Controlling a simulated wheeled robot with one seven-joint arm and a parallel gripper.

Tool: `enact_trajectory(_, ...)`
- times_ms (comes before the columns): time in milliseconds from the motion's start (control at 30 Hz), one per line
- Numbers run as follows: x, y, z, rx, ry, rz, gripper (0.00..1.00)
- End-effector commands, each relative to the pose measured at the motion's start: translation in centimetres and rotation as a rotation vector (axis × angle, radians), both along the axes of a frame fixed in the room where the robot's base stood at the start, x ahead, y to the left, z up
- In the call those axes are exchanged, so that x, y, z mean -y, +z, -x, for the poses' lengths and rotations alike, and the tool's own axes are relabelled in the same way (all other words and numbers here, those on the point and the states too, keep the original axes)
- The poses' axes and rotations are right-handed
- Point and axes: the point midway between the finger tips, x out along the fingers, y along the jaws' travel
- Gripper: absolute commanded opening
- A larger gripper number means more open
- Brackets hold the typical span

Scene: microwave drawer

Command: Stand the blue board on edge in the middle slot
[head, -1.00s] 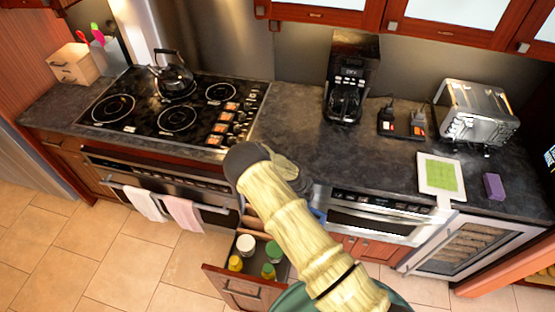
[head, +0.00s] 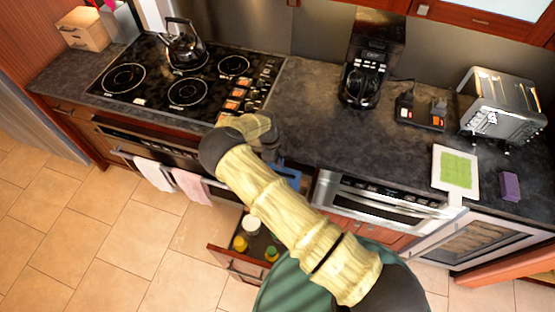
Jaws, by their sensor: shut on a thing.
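The blue board (head: 289,177) shows as a small blue patch just below my gripper (head: 277,160), over the front edge of the counter. My gripper is shut on the board, but the fingertips are dark and largely hidden by my arm. Most of the board is hidden too, so its tilt cannot be told. An open drawer (head: 228,265) juts out below, left of my arm. Its inside is mostly covered by my arm, and the middle slot cannot be made out.
In the drawer stand a white-topped jar (head: 251,223), a yellow one (head: 240,244) and a green one (head: 271,254). A microwave front (head: 385,205) is right of my arm. The counter holds a coffee maker (head: 373,70), a toaster (head: 500,105), a green-and-white pad (head: 455,171) and a purple block (head: 510,186).

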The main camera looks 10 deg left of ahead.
Motion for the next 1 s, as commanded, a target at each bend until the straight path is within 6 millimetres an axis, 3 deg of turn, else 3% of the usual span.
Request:
enact_trajectory(567, -0.4, 0.5, 0.4, 0.001, 0.015, 0.0, 0.0)
enact_trajectory(1000, -0.5, -1.2, 0.1, 0.002, 0.01, 0.0, 0.0)
